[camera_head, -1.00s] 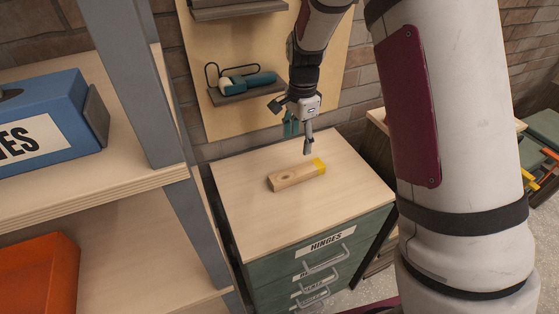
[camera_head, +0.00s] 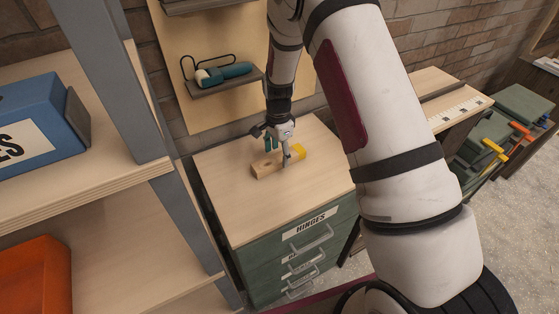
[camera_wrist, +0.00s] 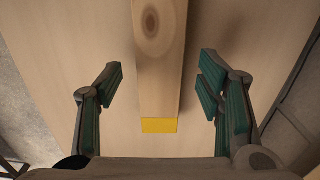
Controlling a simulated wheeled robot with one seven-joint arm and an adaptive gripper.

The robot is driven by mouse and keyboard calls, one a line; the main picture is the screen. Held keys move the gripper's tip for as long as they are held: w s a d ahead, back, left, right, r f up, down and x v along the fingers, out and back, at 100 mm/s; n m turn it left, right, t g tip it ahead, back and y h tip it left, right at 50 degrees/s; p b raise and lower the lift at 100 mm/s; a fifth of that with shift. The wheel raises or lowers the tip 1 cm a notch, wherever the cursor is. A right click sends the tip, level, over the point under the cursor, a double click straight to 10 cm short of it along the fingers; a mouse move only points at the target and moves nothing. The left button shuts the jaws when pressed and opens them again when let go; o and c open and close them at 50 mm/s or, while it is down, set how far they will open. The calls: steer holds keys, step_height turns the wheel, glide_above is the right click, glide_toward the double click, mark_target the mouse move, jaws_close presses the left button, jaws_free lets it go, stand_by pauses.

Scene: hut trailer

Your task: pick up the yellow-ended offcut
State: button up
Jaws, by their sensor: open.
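The offcut (camera_head: 266,166) is a short pale wooden block with a dark knot and one yellow end. It lies flat on the wooden top of the drawer cabinet. In the wrist view the offcut (camera_wrist: 160,60) runs up the middle, its yellow end nearest my palm. My gripper (camera_head: 279,157) points down over the block near its yellow end. In the wrist view my gripper (camera_wrist: 161,95) is open, with one green-padded finger on each side of the block and a visible gap on both sides. In the head view the gripper partly hides the block.
The cabinet top (camera_head: 225,190) is otherwise clear. Grey shelving (camera_head: 146,85) with a blue box (camera_head: 40,120) and an orange bin (camera_head: 38,280) stands close on the left. Behind is a board with a small shelf (camera_head: 225,85) holding a green-handled tool. A bench stands at right.

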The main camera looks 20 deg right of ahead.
steer(key=shift+f, duration=1.3)
steer(key=shift+c, duration=0.2)
steer(key=c, duration=1.3)
steer(key=shift+r, duration=0.1)
